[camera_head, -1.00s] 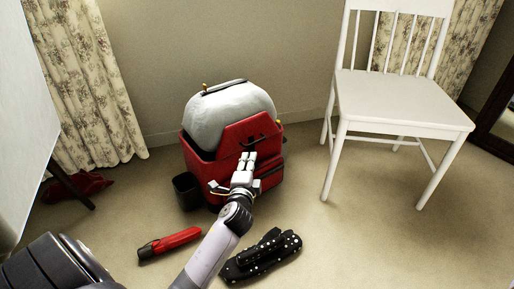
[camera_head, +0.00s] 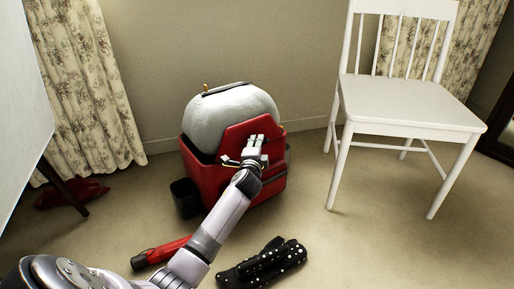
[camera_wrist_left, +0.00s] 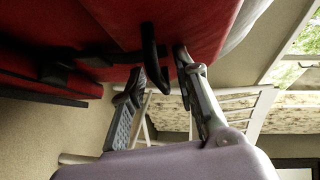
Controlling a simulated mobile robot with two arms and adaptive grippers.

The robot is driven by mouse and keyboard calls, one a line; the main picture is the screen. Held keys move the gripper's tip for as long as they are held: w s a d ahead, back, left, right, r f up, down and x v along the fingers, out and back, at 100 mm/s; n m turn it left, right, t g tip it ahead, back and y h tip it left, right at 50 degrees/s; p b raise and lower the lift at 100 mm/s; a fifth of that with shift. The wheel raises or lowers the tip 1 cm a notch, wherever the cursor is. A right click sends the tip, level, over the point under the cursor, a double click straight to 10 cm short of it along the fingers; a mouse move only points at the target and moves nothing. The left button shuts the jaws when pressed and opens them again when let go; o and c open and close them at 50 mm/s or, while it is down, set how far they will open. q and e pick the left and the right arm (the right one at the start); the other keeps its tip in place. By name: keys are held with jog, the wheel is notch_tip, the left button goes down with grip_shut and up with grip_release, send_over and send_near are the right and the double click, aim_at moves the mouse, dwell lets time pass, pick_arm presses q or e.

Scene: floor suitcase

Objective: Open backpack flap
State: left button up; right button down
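The backpack (camera_head: 205,180) stands upright on the floor near the wall, red with a pale grey domed top. Its red flap (camera_head: 236,137) covers the front and is closed. My left gripper (camera_head: 255,143) is in front of the flap's middle. In the left wrist view the red cloth (camera_wrist_left: 105,22) fills the upper left, and a black strap loop (camera_wrist_left: 151,55) hangs from it. The two fingertips of my left gripper (camera_wrist_left: 160,68) are apart, with the loop between or just beyond them; contact cannot be told. My right gripper is not in view.
A white chair (camera_head: 408,105) stands to the right. A red umbrella (camera_head: 160,252) and a black polka-dot item (camera_head: 262,263) lie on the floor in front. A red cloth item (camera_head: 72,192) lies by the curtain (camera_head: 85,90). Floor between backpack and chair is clear.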

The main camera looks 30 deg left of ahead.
pick_arm(q)
jog(key=shift+c, duration=0.3)
grip_shut()
dwell(0.5)
